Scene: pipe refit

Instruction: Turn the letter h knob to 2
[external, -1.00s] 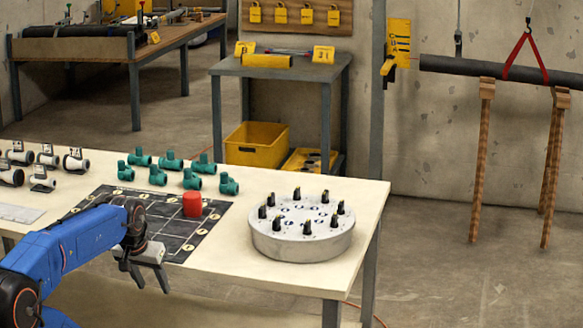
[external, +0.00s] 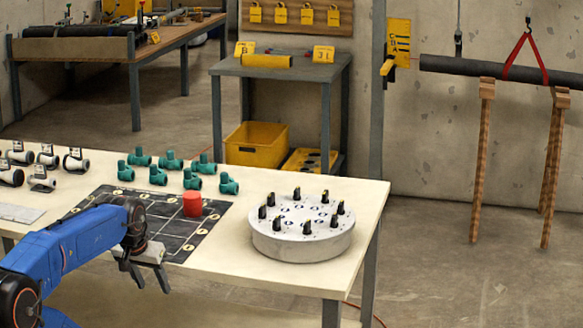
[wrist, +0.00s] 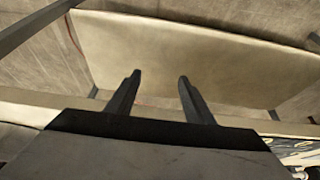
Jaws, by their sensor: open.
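A round grey-white drum (external: 300,246) stands on the right end of the cream table in the external view. Several black knobs stand in a ring on its top, one of them a knob (external: 306,227) at the front. Their letters and numbers are too small to read, so I cannot tell which is h. My gripper (external: 151,283) is open and empty, at the front edge of the table, left of the drum and well apart from it. In the wrist view my two fingers (wrist: 155,85) are spread with nothing between them.
A dark marked board (external: 170,255) with a red cylinder (external: 192,204) on it lies left of the drum. Several teal pipe fittings (external: 158,176) and white-and-black fittings (external: 42,182) stand behind and left. Bare tabletop (external: 235,270) lies between board and drum.

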